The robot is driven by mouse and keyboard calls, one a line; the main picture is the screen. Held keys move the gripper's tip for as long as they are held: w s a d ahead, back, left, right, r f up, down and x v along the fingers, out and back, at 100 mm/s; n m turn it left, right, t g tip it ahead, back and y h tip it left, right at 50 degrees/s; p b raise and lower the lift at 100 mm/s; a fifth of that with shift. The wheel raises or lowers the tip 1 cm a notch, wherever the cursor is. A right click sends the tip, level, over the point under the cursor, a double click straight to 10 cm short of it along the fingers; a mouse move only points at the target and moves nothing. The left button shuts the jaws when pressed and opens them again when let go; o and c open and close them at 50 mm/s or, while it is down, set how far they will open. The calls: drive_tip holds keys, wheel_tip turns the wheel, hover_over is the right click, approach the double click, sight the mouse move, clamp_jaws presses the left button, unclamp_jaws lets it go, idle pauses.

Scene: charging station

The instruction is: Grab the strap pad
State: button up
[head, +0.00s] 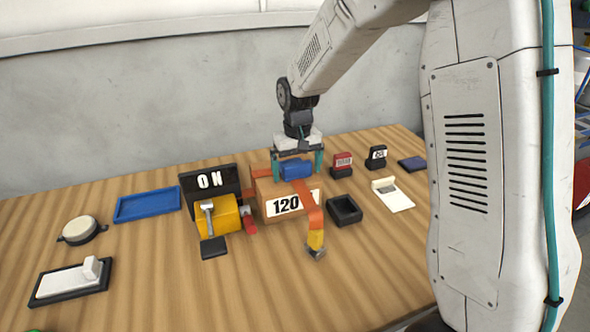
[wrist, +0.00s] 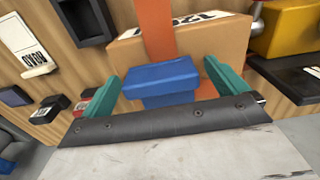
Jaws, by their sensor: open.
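The strap pad looks to be the blue block (head: 295,169) on top of the cardboard box (head: 271,189) marked 120, where an orange strap (head: 309,207) runs over the box. The blue block also shows in the wrist view (wrist: 160,83), between the two green fingers. My gripper (head: 297,168) is above the box with its fingers pointing down on either side of the blue block. In the wrist view my gripper (wrist: 162,85) is open, with gaps between each finger and the block. The underside of the block is hidden.
A yellow device (head: 217,217) with a lever and a black ON sign (head: 209,184) stand left of the box. A black open tray (head: 344,210) lies to the right. A blue tray (head: 147,204) lies at the left. The front of the table is mostly clear.

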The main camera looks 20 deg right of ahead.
drive_tip(key=c, duration=1.1)
drive_tip(key=shift+o, duration=0.2)
drive_tip(key=shift+r, duration=0.1)
